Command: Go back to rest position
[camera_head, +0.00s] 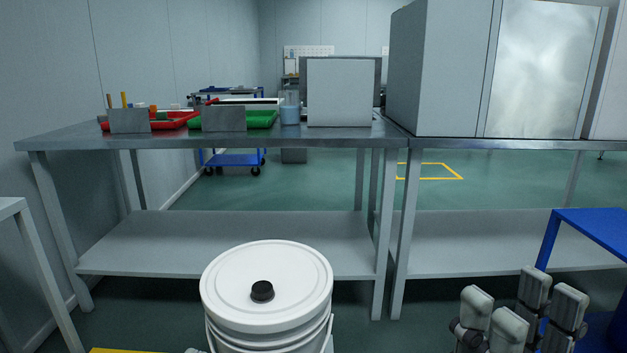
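My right gripper (523,305) is at the lower right, with its pale fingers pointing up. A gap shows between its two sides, and I see nothing held in it. It is in front of the right table's lower shelf and appears beside a blue frame. My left gripper cannot be made out; only a tiny grey piece shows at the bottom edge left of the bucket, and I cannot tell what it is.
A white lidded bucket (267,282) with a black cap stands at bottom centre. A blue frame (590,220) is at right. Grey cabinets (445,70) stand on the right table.

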